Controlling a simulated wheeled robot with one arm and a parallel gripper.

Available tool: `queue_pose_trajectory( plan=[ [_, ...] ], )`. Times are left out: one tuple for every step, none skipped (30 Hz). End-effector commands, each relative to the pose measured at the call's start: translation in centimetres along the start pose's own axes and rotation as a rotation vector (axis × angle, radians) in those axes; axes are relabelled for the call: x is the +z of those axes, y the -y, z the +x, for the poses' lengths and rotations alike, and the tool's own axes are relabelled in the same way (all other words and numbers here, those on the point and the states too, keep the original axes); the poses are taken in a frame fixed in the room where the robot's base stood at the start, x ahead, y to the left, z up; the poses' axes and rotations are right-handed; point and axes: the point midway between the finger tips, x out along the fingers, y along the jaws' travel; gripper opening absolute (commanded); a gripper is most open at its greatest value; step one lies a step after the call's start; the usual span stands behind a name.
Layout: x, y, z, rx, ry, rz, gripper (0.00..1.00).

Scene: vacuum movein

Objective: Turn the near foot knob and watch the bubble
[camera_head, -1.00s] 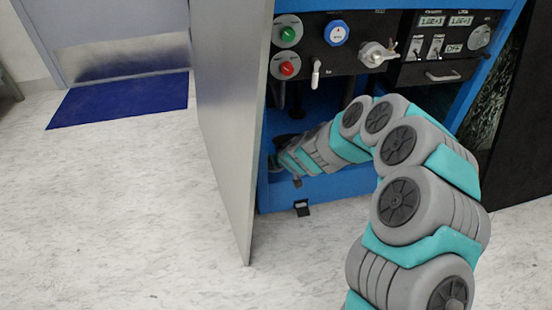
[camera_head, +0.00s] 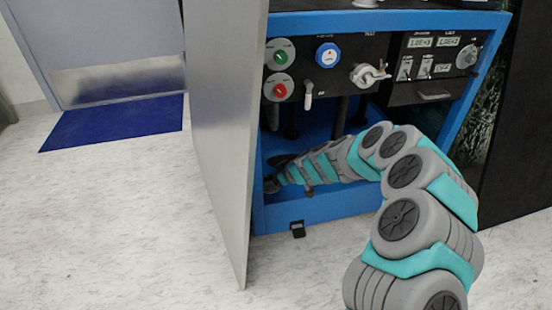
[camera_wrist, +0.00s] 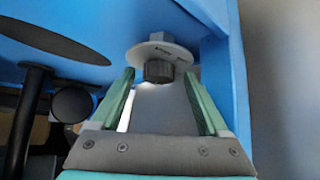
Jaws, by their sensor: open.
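A dark ribbed knob (camera_wrist: 158,71) sits under a pale round disc (camera_wrist: 157,52) with small lettering, near the corner of the blue frame in the wrist view. My gripper (camera_wrist: 159,78) is open, with one green finger on each side of the knob. I cannot tell whether the fingers touch it. In the head view my gripper (camera_head: 272,183) is small and partly hidden low inside the blue cabinet (camera_head: 345,207), close behind the grey door. The knob cannot be made out there. No bubble level can be made out in either view.
The open grey door panel (camera_head: 222,140) stands just left of my gripper. Above my arm is a control panel with a green button (camera_head: 281,57), red button (camera_head: 280,90) and blue gauge (camera_head: 327,55). A black post (camera_wrist: 28,110) stands left in the wrist view. Floor at left is clear.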

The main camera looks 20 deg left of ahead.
Motion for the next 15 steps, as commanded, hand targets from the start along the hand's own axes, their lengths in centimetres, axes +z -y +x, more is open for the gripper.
queue_pose_trajectory(
  plan=[
    [-0.19,-0.28,-0.24,-0.018,0.0,-0.019,0.79],
    [-0.27,-0.34,-0.3,-0.031,0.0,-0.034,0.79],
    [-0.31,-0.44,-0.34,-0.046,0.0,-0.051,0.79],
    [-0.32,-0.39,-0.36,-0.061,-0.001,-0.065,0.79],
    [-0.31,-0.28,-0.34,-0.074,0.0,-0.075,0.79],
    [-0.3,-0.34,-0.32,-0.086,0.0,-0.087,0.79],
    [-0.27,-0.41,-0.3,-0.094,0.0,-0.098,0.79],
    [-0.26,-0.43,-0.29,-0.104,0.0,-0.107,0.79],
    [-0.24,-0.41,-0.25,-0.115,0.0,-0.118,0.79],
    [-0.26,-0.43,-0.25,-0.122,0.0,-0.126,0.79],
    [-0.28,-0.45,-0.25,-0.129,0.0,-0.133,0.79],
    [-0.28,-0.44,-0.24,-0.138,0.0,-0.143,0.79],
    [-0.3,-0.41,-0.24,-0.145,0.0,-0.15,0.79],
    [-0.32,-0.36,-0.25,-0.153,-0.001,-0.155,0.79],
    [-0.33,-0.34,-0.24,-0.163,-0.001,-0.163,0.79]
  ],
)
